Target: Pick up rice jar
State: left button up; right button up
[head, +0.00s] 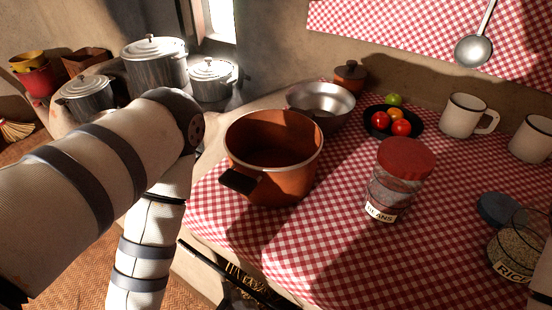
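The rice jar (513,246) is a clear glass jar with pale grains and a label reading "RICE". It stands near the right edge of the head view on the red checked cloth, partly cut off by the frame edge and by a pale shape, probably my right arm, at the bottom right corner. A blue round lid (497,208) is just behind and left of it. My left arm comes in from the left, bends, and runs down out of the picture. Its gripper is outside the view. My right gripper is not in view either.
A beans jar (393,187) with a red cover stands left of the rice jar. An orange pot (262,185), steel bowl (322,108), black fruit plate (373,129) and white mugs (462,117) stand farther back. Cloth (430,255) between the two jars is clear.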

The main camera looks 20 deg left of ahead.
aim_at(513, 252)
jog(key=l+z, duration=0.1)
jog(key=z, duration=0.4)
jog(key=k+l+z, duration=0.1)
jog(key=z, duration=0.4)
jog(key=k, duration=0.15)
jog(key=i+l, duration=0.1)
jog(key=i+j, duration=0.05)
